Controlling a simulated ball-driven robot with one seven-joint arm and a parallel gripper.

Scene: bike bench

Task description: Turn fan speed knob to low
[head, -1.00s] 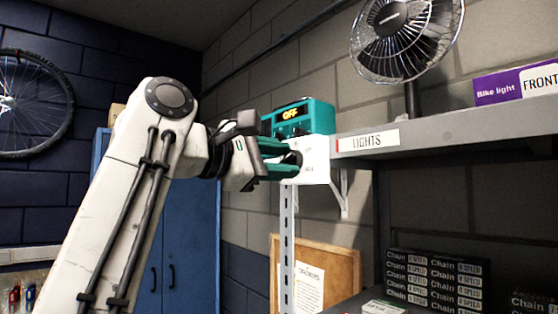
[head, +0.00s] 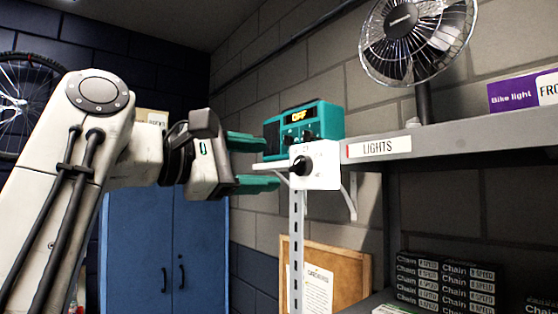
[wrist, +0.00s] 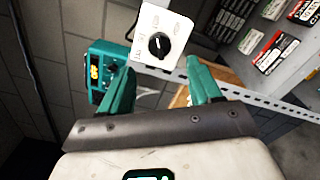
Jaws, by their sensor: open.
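The fan speed knob (head: 302,165) is a black dial on a white panel (head: 322,179) at the shelf's left end. It also shows in the wrist view as a black knob (wrist: 159,46) with a pale pointer line; the label text around it is too small to read surely. My gripper (head: 265,163) is open and empty, with teal fingers to the left of the panel, apart from the knob. In the wrist view the fingers (wrist: 160,75) are spread below the knob. The fan (head: 418,38) stands on the shelf; its setting is unclear.
A teal device (head: 330,118) reading "OFF" sits just behind the panel, close to my fingers. The grey shelf (head: 460,140) extends right, with a purple bike light box (head: 515,95) on it. Chain boxes (head: 445,285) stand below. A blue cabinet (head: 190,240) stands behind my arm.

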